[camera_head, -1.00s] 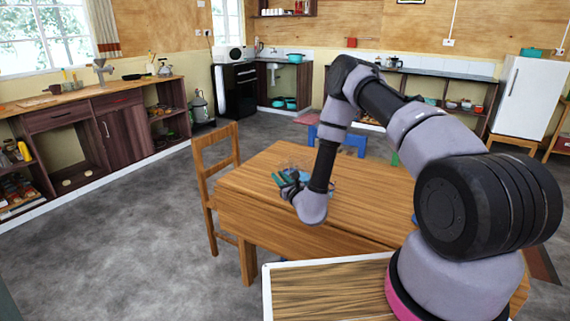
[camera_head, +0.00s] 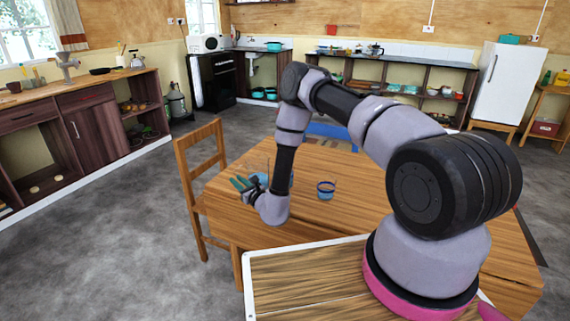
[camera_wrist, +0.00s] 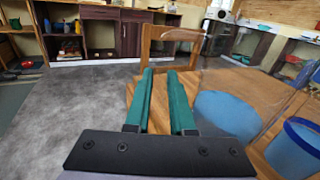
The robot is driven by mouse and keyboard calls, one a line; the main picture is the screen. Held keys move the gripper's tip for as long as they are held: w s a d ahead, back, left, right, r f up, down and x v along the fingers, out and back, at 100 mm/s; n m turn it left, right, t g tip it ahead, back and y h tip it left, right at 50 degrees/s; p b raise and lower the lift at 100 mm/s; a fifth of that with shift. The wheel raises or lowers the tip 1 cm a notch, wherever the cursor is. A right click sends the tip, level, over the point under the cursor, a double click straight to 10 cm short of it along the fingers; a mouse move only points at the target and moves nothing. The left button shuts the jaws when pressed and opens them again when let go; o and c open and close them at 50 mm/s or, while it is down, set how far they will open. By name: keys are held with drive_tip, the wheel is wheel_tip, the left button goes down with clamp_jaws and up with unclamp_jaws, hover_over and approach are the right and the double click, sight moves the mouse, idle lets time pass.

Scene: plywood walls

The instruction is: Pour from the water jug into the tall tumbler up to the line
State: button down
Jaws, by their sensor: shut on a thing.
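My gripper (camera_head: 240,183) is over the left part of the wooden table, its two green fingers pointing left; they also show in the wrist view (camera_wrist: 168,92). It is shut on the water jug (camera_head: 264,178), a clear vessel with blue water, partly hidden by my arm. In the wrist view the blue water (camera_wrist: 228,112) shows just right of the fingers; the jug's clear walls are hard to make out. The tumbler (camera_head: 326,189), clear with a blue band, stands upright on the table to the right of my gripper. A blue-rimmed vessel (camera_wrist: 297,148), likely the tumbler, shows at the wrist view's right edge.
A wooden chair (camera_head: 203,185) stands at the table's left side, and its back (camera_wrist: 172,35) is ahead of the fingers in the wrist view. The table top (camera_head: 350,170) around the tumbler looks clear. Counters and a fridge (camera_head: 503,85) are farther off.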

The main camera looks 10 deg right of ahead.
sight(241, 166)
drive_tip(key=shift+w+d+r+m+t, duration=0.1)
drive_tip(key=shift+d+r+m, duration=0.2)
drive_tip(key=shift+r+m, duration=0.4)
drive_tip(key=shift+w+d+r+m+t, duration=0.1)
drive_tip(key=shift+d+r+m, duration=0.15)
drive_tip(key=shift+r+m, duration=0.5)
drive_tip(key=shift+w+d+r+m+t, duration=0.1)
drive_tip(key=shift+d+r+m, duration=0.25)
drive_tip(key=shift+r, duration=0.65)
drive_tip(key=w+d+r+m+t, duration=0.1)
drive_tip(key=d+r+m, duration=0.3)
drive_tip(key=r, duration=0.3)
drive_tip(key=shift+m, duration=0.8)
drive_tip(key=shift+w+d+r+m+t+p, duration=0.15)
drive_tip(key=shift+d+r+m, duration=0.1)
drive_tip(key=shift+r+m, duration=0.3)
drive_tip(key=shift+w+d+r+m+t+p, duration=0.1)
drive_tip(key=shift+d+r+m, duration=0.2)
drive_tip(key=shift+r+m, duration=0.25)
drive_tip(key=shift+w+d+r+m+t+p, duration=0.15)
drive_tip(key=shift+d+r+m, duration=0.1)
drive_tip(key=shift+r+m, duration=0.3)
idle(0.7)
